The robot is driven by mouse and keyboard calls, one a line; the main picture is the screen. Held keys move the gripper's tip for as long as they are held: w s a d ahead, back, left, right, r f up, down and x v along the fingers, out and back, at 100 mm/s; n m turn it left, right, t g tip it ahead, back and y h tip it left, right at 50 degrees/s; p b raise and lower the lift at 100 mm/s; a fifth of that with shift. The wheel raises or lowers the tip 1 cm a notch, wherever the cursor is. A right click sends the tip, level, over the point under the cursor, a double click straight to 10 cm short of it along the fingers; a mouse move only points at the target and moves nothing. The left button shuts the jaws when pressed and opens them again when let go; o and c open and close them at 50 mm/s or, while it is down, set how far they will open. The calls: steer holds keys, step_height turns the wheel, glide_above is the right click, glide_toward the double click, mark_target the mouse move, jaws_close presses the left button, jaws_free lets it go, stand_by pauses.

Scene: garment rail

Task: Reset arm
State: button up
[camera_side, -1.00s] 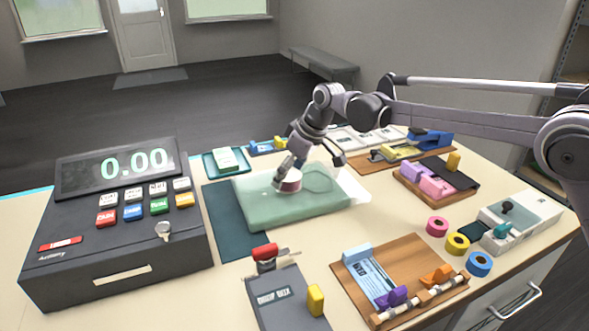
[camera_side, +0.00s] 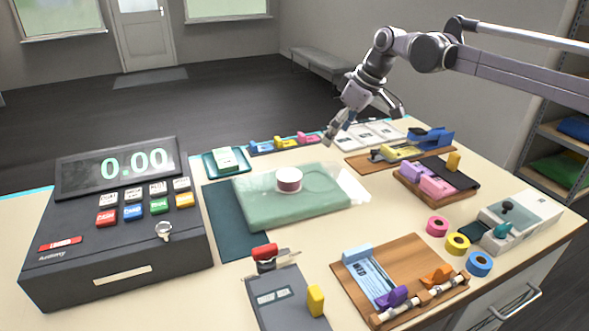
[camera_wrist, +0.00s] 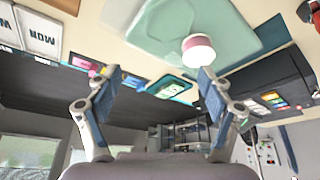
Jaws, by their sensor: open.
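My gripper (camera_side: 366,122) is open and empty, raised above the back of the counter, up and to the right of the green folded garment. In the wrist view my gripper (camera_wrist: 156,88) shows its two fingers spread wide with nothing between them. A roll with a white top and dark pink side (camera_side: 289,179) sits on the green folded garment (camera_side: 285,208), which looks covered in clear film. The roll also shows in the wrist view (camera_wrist: 198,48), near the right fingertip in the picture but apart from it.
The cash register (camera_side: 115,225) stands at the left. A wooden board with clips (camera_side: 410,255), tape rolls (camera_side: 457,243), a card machine (camera_side: 520,220) and a tray with pink and purple blocks (camera_side: 435,182) fill the right. The air around my gripper is clear.

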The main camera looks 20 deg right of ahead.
steer(key=s+a+n+g, duration=0.1)
steer(key=s+a+n, duration=0.2)
steer(key=a, duration=1)
steer(key=s+a+f+n+g+y, duration=0.1)
steer(key=s+a+n, duration=0.2)
steer(key=s+a, duration=0.5)
steer(key=s+a+n+g+y, duration=0.1)
steer(key=s+a+n, duration=0.2)
steer(key=a, duration=1.6)
steer(key=shift+s+a+f+n, duration=0.3)
steer(key=shift+s+f+n, duration=0.1)
steer(key=shift+s, duration=1.2)
steer(key=w+d+r+m, duration=0.1)
steer(key=w+d+m, duration=0.2)
steer(key=w+d, duration=0.7)
steer(key=d, duration=0.5)
steer(key=shift+w+d+r+t, duration=0.15)
steer(key=shift+d+r+t, duration=0.05)
steer(key=shift+r+t, duration=0.2)
